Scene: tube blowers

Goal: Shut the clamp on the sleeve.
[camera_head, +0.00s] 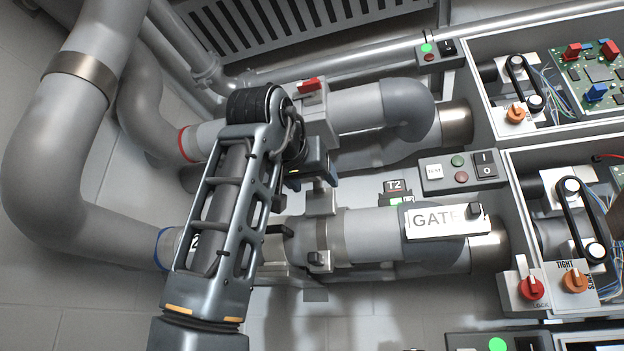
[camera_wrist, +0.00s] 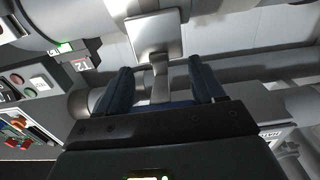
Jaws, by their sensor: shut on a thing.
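The lower pipe sleeve (camera_head: 360,234) runs across the middle of the head view, with a grey clamp band (camera_head: 320,236) around it. A light grey clamp lever (camera_head: 320,201) stands up from the band. My gripper (camera_head: 308,168) is just above the sleeve, at the lever's upper end. In the wrist view, a pale square plate on a narrow stem (camera_wrist: 159,70) lies between the two dark fingers of my gripper (camera_wrist: 160,80). I take it for the lever, and the gripper is shut on it. A small latch (camera_head: 319,261) is on the front of the band.
A GATE plate (camera_head: 447,220) is on the lower pipe's right part. A T2 tag (camera_head: 393,187) and a button box (camera_head: 458,171) are to the right. Open cabinets fill the right side.

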